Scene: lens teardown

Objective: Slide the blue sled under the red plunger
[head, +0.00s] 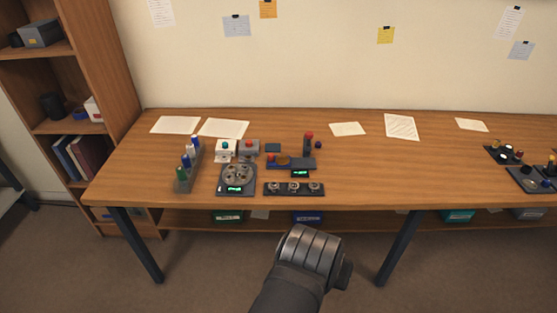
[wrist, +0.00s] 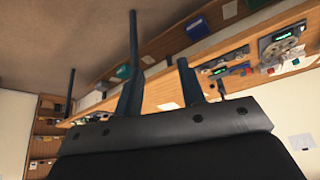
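The red plunger (head: 309,136) stands upright at the right end of a dark blue-grey press base (head: 303,163) near the middle-left of the table. A small blue piece (head: 272,160), probably the sled, sits at the left of that base, beside a brass-coloured round part (head: 283,160). It appears left of the plunger, not beneath it. My gripper (wrist: 161,68) shows in the wrist view with its two fingers apart and nothing between them. It is well away from the press; in the head view my arm is in front of the table and the fingers are hidden.
Left of the press are a rack of bottles (head: 184,180), a round dial device (head: 237,178) and two button boxes (head: 249,147). A dark strip with several knobs (head: 293,189) lies in front. The table (head: 400,170) is clear to the right until more devices (head: 535,180).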

